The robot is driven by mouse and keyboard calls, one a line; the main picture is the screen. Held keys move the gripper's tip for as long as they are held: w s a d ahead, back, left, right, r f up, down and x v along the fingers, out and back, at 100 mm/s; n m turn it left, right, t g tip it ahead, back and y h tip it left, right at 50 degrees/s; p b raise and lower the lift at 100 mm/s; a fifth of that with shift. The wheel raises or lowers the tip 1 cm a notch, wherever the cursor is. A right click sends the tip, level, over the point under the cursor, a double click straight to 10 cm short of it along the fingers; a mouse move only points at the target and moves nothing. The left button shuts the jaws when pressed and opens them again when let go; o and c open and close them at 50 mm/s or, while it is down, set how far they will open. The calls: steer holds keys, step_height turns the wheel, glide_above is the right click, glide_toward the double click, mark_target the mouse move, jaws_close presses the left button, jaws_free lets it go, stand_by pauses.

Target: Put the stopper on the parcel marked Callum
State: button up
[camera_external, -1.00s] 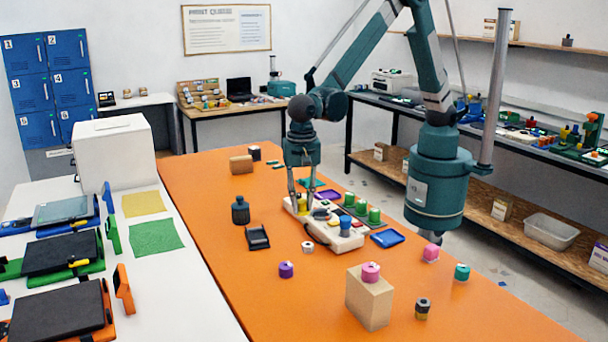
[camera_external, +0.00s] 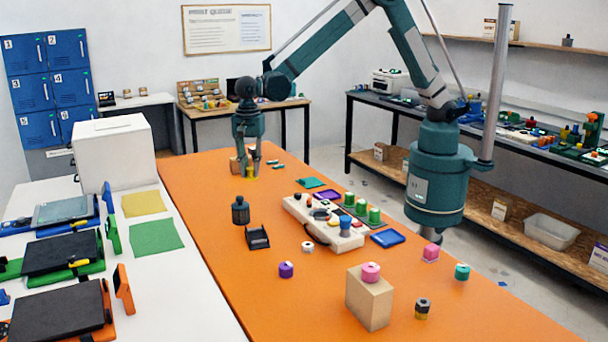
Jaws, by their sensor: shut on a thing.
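My gripper (camera_external: 251,174) is at the far left part of the orange table, pointing down and shut on a small yellow piece (camera_external: 251,172), which looks like the stopper. A taller brown box (camera_external: 368,304) with a pink round piece (camera_external: 371,272) on top stands near the front. No name is readable on either box.
The orange table (camera_external: 215,220) also holds a white block (camera_external: 297,208) with coloured pieces, a dark bottle (camera_external: 240,211), a black tray (camera_external: 257,238), a blue tray (camera_external: 387,238) and several small round pieces. The table's left front is clear.

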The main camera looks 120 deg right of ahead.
steer(key=s+d+r+m, duration=0.1)
steer(key=s+d+m, duration=0.1)
steer(key=d, duration=1.2)
steer(key=s+d+r+m+p, duration=0.1)
steer(key=s+d, duration=0.4)
steer(key=d, duration=0.9)
steer(key=s+d+r+m+p, duration=0.1)
steer(key=s+d, duration=0.3)
steer(key=d, duration=1)
steer(key=shift+s+d+m, duration=0.2)
steer(key=shift+d+m, duration=0.2)
steer(key=shift+m, duration=0.4)
steer(key=shift+f, duration=3.05)
steer(key=shift+f, duration=0.1)
steer(key=shift+f, duration=1.8)
steer(key=shift+f, duration=0.1)
